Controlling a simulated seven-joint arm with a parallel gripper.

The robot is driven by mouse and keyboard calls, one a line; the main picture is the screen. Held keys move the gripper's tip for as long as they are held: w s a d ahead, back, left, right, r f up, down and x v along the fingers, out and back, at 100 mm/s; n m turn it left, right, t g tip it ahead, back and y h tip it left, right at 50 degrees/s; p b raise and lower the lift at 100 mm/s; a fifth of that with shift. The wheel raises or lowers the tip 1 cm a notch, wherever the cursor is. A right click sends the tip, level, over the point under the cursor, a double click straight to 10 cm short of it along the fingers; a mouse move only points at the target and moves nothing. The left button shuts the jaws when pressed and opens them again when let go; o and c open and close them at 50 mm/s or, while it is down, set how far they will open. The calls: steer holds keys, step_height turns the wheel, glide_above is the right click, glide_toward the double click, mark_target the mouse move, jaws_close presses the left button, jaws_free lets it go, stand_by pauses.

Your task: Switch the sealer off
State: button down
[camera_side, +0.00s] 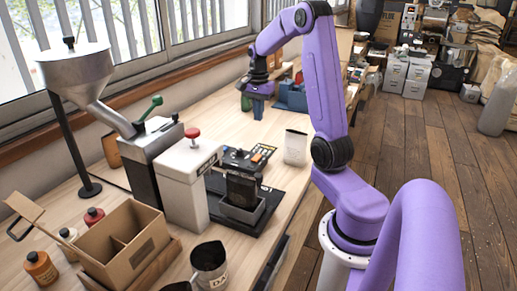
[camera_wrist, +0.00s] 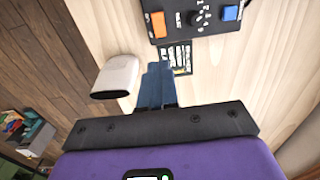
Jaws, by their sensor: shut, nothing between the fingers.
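A dark control panel (camera_side: 250,157) lies on the bench beside a white machine with a red knob (camera_side: 190,170) and a black base. I cannot tell for sure which part is the sealer. In the wrist view the panel (camera_wrist: 180,6) is at the top, with an orange switch (camera_wrist: 158,24), a black dial (camera_wrist: 197,18) and a blue switch (camera_wrist: 229,13). A printed label (camera_wrist: 178,57) sits beside it. My gripper (camera_side: 258,116), with blue fingers, is shut and empty, above the bench behind the panel. Its fingertips (camera_wrist: 158,68) point toward the panel, apart from it.
A white pouch (camera_side: 296,147) stands right of the panel and also shows left of my fingers in the wrist view (camera_wrist: 118,75). A black bag (camera_side: 242,188) stands in a holder in front of the panel. A hopper machine (camera_side: 150,150) and cardboard box (camera_side: 130,250) are at left.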

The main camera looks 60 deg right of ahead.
mark_target(258, 155)
step_height(258, 155, down, 14)
stand_by(0.6)
steer(key=shift+d+f, duration=0.1)
steer(key=shift+f, duration=0.05)
stand_by(0.3)
steer(key=shift+a+r, duration=0.3)
steer(key=shift+a, duration=0.5)
steer(key=shift+r, duration=0.1)
step_height(258, 155, up, 14)
steer(key=d, duration=0.2)
